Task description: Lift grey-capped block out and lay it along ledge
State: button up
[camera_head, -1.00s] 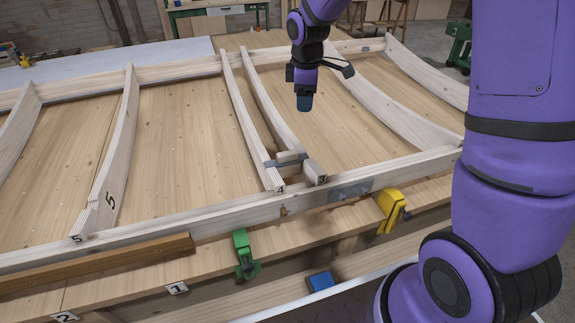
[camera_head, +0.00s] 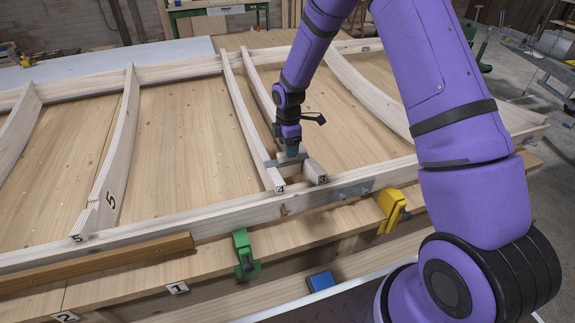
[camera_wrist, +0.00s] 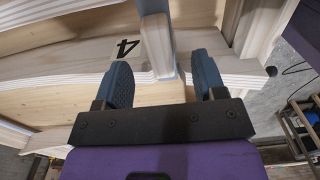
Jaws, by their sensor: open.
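The grey-capped block (camera_head: 274,162) sits across the gap between two pale curved beams, marked 4 (camera_head: 262,150) and 3 (camera_head: 316,173), near their front ends. My gripper (camera_head: 291,154) is right over it, pointing down, and partly hides it in the head view. In the wrist view my gripper (camera_wrist: 160,65) is open, with a finger on each side of the block (camera_wrist: 154,30). The bench ledge (camera_head: 225,288) runs along the front, below the frame's front beam (camera_head: 225,215).
A green clamp (camera_head: 243,252) and a yellow clamp (camera_head: 392,206) grip the front edge. A brown wooden strip (camera_head: 110,254) lies at the front left. A blue block (camera_head: 321,281) rests lower down. A beam marked 5 (camera_head: 112,170) stands to the left.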

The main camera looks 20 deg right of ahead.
aim_at(288, 164)
jog(key=shift+a+f, duration=0.1)
jog(key=shift+f, duration=2.8)
grip_shut()
